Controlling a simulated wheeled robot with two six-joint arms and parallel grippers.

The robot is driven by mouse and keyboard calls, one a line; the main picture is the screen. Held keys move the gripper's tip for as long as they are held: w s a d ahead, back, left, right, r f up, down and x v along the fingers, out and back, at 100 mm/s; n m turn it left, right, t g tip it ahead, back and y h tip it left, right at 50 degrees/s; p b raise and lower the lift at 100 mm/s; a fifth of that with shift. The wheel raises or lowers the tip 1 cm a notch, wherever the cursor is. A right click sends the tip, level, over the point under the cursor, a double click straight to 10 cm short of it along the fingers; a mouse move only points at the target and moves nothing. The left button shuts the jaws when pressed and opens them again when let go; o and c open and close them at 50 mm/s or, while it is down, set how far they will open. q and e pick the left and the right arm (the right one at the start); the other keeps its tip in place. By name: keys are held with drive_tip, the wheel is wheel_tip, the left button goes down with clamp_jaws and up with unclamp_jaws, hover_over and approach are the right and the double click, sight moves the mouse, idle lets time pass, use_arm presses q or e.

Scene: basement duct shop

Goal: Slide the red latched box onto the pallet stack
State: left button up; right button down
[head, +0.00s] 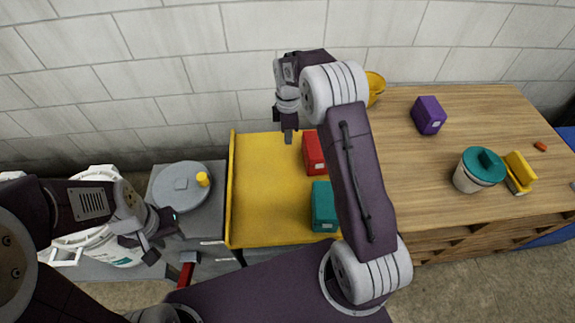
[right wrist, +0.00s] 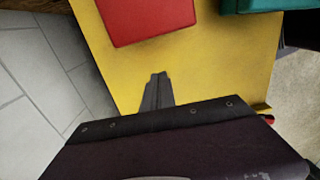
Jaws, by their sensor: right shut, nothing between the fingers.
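The red latched box (head: 313,153) sits on a yellow platform (head: 262,200), near its right side and partly behind my right arm. It also shows in the right wrist view (right wrist: 147,20); I cannot make out its latch. The wooden pallet stack (head: 440,165) stands right of the platform, its near corner hidden by my arm. My right gripper (head: 289,133) is shut and empty, over the platform left of the red box; its fingertips (right wrist: 157,76) show a gap to the box. My left gripper (head: 155,248) hangs at the left, away from the box; its finger opening is unclear.
A teal box (head: 323,206) is on the platform nearer me. On the pallets are a purple box (head: 428,115), a teal-lidded tub (head: 479,169), a yellow item (head: 519,172) and a yellow container (head: 375,87). A grey round lid (head: 181,188) lies left. The pallets' middle is clear.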

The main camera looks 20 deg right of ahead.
sight(300, 162)
wheel_tip(300, 162, down, 11)
drive_tip(key=shift+s+d+r+b, duration=0.1)
drive_tip(key=shift+s+b, duration=0.05)
drive_tip(key=shift+b, duration=1.1)
drive_tip(key=d, duration=0.3)
drive_tip(key=shift+s+d+r, duration=0.1)
drive_tip(key=shift+s+d, duration=0.1)
drive_tip(key=shift+s, duration=0.2)
drive_tip(key=shift+s+d, duration=0.1)
drive_tip(key=shift+d, duration=0.15)
